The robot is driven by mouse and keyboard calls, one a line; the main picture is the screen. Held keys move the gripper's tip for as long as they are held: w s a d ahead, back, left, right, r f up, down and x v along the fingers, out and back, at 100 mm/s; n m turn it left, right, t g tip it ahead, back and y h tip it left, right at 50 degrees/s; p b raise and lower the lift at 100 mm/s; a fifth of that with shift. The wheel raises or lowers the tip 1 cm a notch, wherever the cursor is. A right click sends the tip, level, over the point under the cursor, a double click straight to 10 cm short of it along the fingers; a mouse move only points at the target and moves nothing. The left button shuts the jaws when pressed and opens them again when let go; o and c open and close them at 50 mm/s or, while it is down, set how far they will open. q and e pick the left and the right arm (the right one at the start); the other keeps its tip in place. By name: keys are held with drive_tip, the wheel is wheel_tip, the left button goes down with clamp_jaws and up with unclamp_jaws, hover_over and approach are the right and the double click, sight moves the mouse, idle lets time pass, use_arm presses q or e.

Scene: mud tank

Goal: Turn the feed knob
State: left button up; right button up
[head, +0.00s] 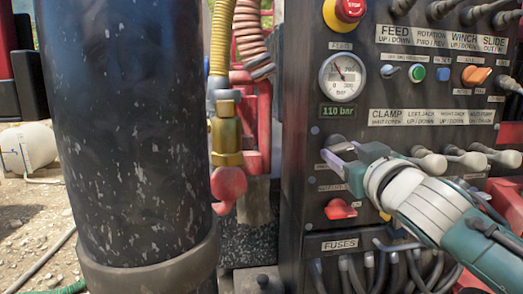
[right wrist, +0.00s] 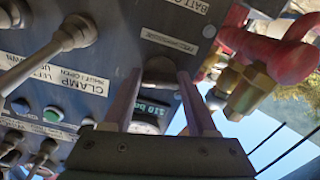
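The control panel (head: 300,120) stands at the right of the head view. My right gripper (head: 334,154) reaches its left side, below the gauge. In the right wrist view my right gripper (right wrist: 160,82) has its two purple fingers apart, one on each side of a grey knob (right wrist: 160,70). Whether the fingers touch the knob is unclear. In the head view the gripper largely hides this knob. A small label lies by it, too blurred to read. My left gripper is not in view.
A red knob (head: 340,209) sits just below the gripper. Grey levers (head: 430,163) line the panel to the right. A brass valve with a red handle (head: 228,185) and a dark cylinder (head: 130,130) stand left.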

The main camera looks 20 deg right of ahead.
drive_tip(key=o, duration=0.4)
drive_tip(key=v, duration=1)
drive_tip(key=shift+d+b, duration=0.1)
drive_tip(key=shift+b, duration=0.25)
